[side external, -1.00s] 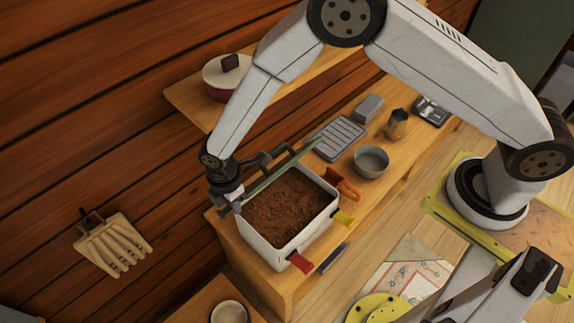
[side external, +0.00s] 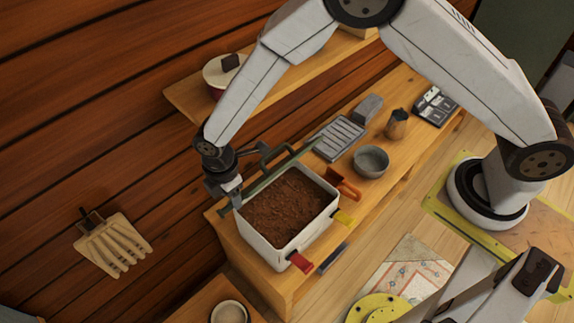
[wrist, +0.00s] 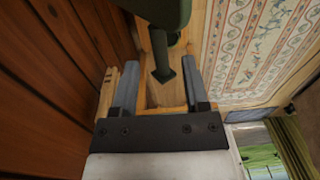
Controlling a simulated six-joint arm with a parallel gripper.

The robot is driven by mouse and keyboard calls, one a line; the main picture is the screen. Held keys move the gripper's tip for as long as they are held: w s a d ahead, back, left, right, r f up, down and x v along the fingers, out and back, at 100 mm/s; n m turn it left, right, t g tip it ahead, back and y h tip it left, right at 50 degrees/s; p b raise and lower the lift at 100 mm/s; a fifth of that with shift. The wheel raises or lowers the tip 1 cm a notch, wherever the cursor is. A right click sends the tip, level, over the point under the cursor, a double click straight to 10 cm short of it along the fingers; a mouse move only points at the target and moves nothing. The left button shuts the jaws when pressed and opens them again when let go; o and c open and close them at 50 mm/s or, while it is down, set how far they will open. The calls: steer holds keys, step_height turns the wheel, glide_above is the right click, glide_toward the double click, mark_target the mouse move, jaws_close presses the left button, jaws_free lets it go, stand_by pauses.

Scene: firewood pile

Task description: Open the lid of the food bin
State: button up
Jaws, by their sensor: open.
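The food bin (side external: 274,246) is a white box full of brown, grainy stuff, standing on the wooden counter. Its green lid (side external: 291,162) stands up along the bin's far, wall-side edge, seen nearly edge-on, so the bin's top is uncovered. A dark green handle (side external: 268,150) juts from the lid's wall side. My gripper (side external: 224,190) is at the lid's left end, by the wall. In the wrist view my gripper (wrist: 160,82) has its fingers well apart, with a dark green bar (wrist: 163,58) showing between them. I cannot tell whether they touch it.
The plank wall (side external: 90,130) is close behind my gripper. A shelf with a red-and-white pot (side external: 216,73) is above.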

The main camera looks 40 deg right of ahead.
steer(key=shift+w+r, duration=0.1)
steer(key=shift+r, duration=2.1)
steer(key=shift+c, duration=0.2)
steer(key=shift+r, duration=0.1)
steer(key=c, duration=0.7)
steer(key=shift+r, duration=0.3)
jaws_close()
step_height(320, 180, up, 6)
steer(key=s+n+t, duration=0.1)
steer(key=s+n, duration=0.6)
steer(key=n, duration=1.1)
steer(key=shift+a+f, duration=0.25)
steer(key=shift+f, duration=1.2)
steer(key=shift+a+f, duration=0.2)
steer(key=shift+f, duration=1.25)
